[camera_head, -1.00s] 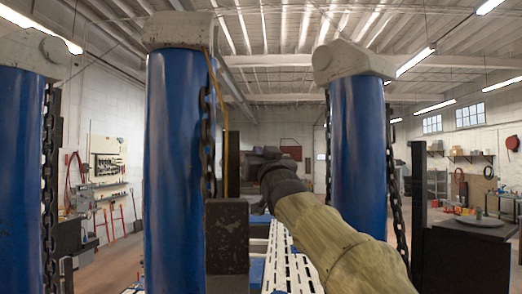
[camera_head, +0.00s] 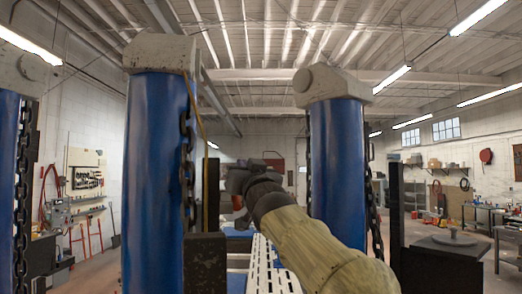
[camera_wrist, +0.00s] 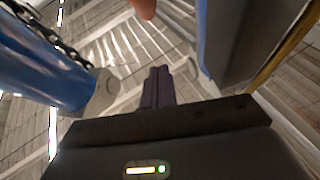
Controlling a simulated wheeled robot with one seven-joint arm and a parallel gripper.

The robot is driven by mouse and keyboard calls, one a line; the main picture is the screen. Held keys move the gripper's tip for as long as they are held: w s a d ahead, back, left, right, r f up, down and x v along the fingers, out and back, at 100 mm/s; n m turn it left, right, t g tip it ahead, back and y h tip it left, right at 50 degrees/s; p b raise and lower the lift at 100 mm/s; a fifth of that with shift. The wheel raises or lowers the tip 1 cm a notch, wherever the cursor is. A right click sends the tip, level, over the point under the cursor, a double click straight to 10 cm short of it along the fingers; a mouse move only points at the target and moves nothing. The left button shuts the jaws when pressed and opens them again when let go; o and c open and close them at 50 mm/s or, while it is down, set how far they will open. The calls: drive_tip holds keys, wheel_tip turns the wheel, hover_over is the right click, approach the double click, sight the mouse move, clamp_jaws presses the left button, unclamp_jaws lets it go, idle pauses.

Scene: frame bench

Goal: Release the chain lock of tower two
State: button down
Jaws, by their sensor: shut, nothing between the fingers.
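Blue towers with pale caps stand in the head view: a middle one (camera_head: 157,170), a right one (camera_head: 337,160) and part of one (camera_head: 8,150) at the left edge. No marking shows which is tower two. Dark chains hang beside the middle tower (camera_head: 187,150) and the right tower (camera_head: 374,200). My gripper (camera_wrist: 158,85) is shut and empty in the wrist view; in the head view it is between these two towers, closer to the middle one. A red-orange rounded tip (camera_wrist: 145,8) lies beyond the fingers; a small red part (camera_head: 237,202) shows near my gripper.
A yellow cable (camera_head: 204,125) runs down beside the middle tower. A dark block (camera_head: 205,262) stands at its foot. A white slotted track (camera_head: 272,270) lies below my arm. A dark cabinet (camera_head: 440,265) stands at the right.

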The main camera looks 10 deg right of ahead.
drive_tip(key=s+d+r, duration=0.1)
drive_tip(key=s, duration=0.9)
drive_tip(key=shift+d+r+b, duration=0.15)
drive_tip(key=shift+r+b, duration=0.2)
drive_tip(key=shift+b, duration=0.1)
drive_tip(key=shift+w+d, duration=0.1)
drive_tip(key=shift+w, duration=0.1)
